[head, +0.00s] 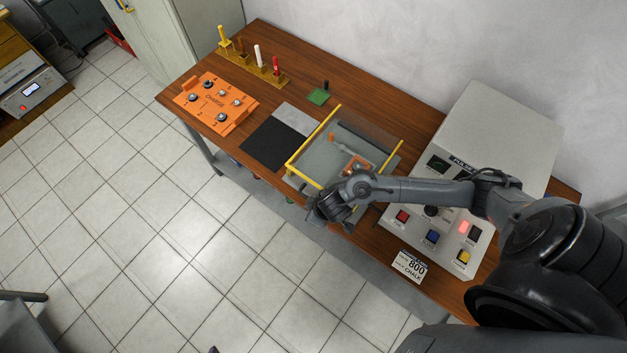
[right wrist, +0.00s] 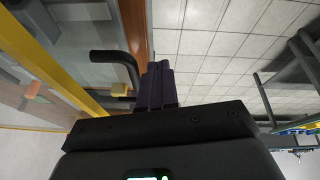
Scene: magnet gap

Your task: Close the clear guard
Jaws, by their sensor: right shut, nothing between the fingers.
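The clear guard (head: 365,138) with yellow edging stands over a fixture in the middle of the wooden table. Its exact angle is hard to judge from above. An orange part shows through and beside the clear panel. My right gripper (head: 322,212) is at the table's front edge, just in front of the guard, and my forearm crosses over the guard's right part. In the right wrist view, the shut, empty fingers (right wrist: 158,85) are close beside a black bent handle (right wrist: 124,58). I cannot tell whether they touch. The guard's yellow edge (right wrist: 60,70) runs to their left. My left gripper is not in view.
A grey pulser box (head: 495,130) with buttons stands on the right, with a chalk sign (head: 409,266) in front. A black mat (head: 270,145), an orange charge plate (head: 215,103) and a tool rack (head: 255,67) lie left of the guard. Floor before the table is clear.

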